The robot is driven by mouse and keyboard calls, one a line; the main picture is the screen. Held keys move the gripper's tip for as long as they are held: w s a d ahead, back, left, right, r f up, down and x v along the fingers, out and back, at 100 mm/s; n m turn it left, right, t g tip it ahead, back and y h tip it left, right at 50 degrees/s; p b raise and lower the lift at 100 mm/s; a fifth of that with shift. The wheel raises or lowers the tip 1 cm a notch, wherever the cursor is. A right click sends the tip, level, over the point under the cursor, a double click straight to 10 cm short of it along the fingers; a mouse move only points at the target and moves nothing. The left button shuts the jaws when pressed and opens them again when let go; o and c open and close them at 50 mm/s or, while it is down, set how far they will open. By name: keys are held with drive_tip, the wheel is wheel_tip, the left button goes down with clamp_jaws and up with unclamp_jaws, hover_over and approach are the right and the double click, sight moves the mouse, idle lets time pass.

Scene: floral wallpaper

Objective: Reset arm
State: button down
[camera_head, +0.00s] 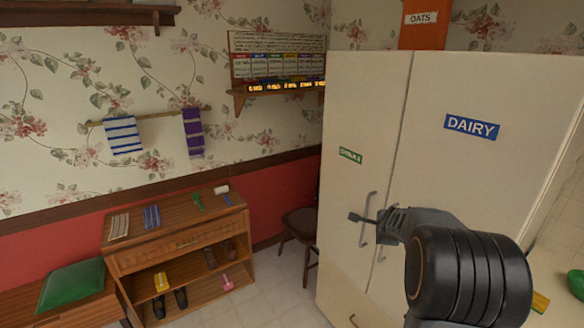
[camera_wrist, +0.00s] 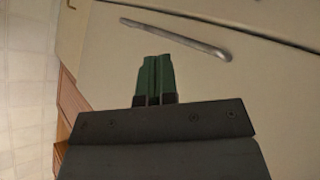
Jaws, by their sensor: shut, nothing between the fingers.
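My gripper (camera_head: 356,217) is at the end of my dark arm, in front of the cream fridge (camera_head: 455,90) in the head view. In the wrist view my gripper (camera_wrist: 154,75) has its green fingers side by side, shut with nothing between them. A metal door handle (camera_head: 368,220) is close to the fingertips in the head view. A handle also shows beyond the fingers in the wrist view (camera_wrist: 178,38), apart from them in the picture. I cannot tell the exact gap.
A wooden shelf unit (camera_head: 180,235) with shoes and small items stands at the left. A dark chair (camera_head: 302,225) stands between it and the fridge. An orange OATS box (camera_head: 424,28) sits on top of the fridge. Tiled floor (camera_head: 270,290) is clear at lower middle.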

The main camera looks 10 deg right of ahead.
drive_tip(key=s+a+f+n+g+y, duration=0.35)
drive_tip(key=s+a+n, duration=0.4)
drive_tip(key=n, duration=0.25)
drive_tip(key=s+a+r+n+b, duration=0.2)
drive_tip(key=s+a+n, duration=0.4)
drive_tip(key=s, duration=0.3)
drive_tip(key=s+a+r+n+b, duration=0.2)
drive_tip(key=s+a+n, duration=0.4)
drive_tip(key=s+a, duration=0.2)
drive_tip(key=shift+s+a, duration=0.35)
drive_tip(key=shift+a, duration=0.25)
drive_tip(key=shift+g, duration=0.25)
